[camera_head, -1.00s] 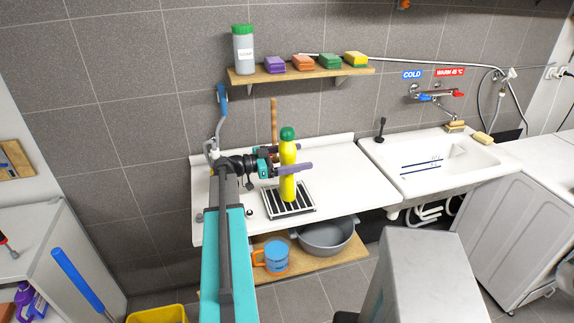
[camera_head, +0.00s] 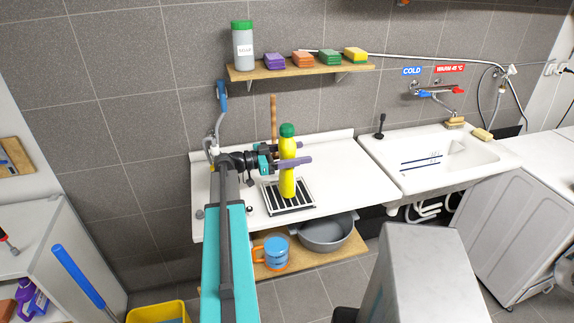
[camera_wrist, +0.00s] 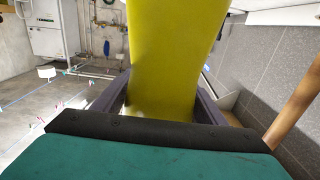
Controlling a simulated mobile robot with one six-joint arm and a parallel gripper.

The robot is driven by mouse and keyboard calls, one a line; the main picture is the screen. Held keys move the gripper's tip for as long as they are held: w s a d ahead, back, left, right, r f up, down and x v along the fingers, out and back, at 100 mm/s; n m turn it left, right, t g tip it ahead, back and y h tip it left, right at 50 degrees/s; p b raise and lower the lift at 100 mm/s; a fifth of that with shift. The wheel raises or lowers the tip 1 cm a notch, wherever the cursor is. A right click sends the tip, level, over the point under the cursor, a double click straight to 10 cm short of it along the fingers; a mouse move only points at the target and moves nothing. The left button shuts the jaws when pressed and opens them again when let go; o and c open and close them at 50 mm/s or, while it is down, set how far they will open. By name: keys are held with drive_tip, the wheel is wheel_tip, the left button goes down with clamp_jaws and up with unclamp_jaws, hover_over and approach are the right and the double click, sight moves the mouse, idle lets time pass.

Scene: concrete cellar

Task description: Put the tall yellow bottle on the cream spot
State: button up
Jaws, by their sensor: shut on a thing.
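The tall yellow bottle (camera_head: 287,183) with a green cap stands upright between the fingers of my gripper (camera_head: 291,159). My gripper is shut on its upper body from the left side. In the wrist view the yellow bottle (camera_wrist: 168,60) fills the middle between the two dark fingers. In the head view its lower end shows in front of the black-and-white striped drain grid (camera_head: 305,199) on the white counter. I cannot tell whether the base touches the grid. I cannot make out a cream spot in these views.
A wooden stick (camera_head: 273,120) stands behind the gripper. A wooden shelf (camera_head: 300,71) above holds a green-capped container (camera_head: 243,48) and several sponges. The white sink (camera_head: 440,160) is to the right. A grey basin (camera_head: 326,234) and blue mug (camera_head: 275,253) are below. The counter's right part is clear.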

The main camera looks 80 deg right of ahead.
drive_tip(key=shift+r, duration=0.25)
drive_tip(key=shift+c, duration=0.4)
drive_tip(key=w+a+r+b, duration=0.2)
drive_tip(key=a+b, duration=0.2)
drive_tip(key=a, duration=0.3)
drive_tip(key=w+a+r+b, duration=0.2)
drive_tip(key=a+b, duration=0.2)
drive_tip(key=a, duration=0.4)
drive_tip(key=shift+a+r, duration=0.25)
drive_tip(key=shift+r, duration=0.05)
idle(0.6)
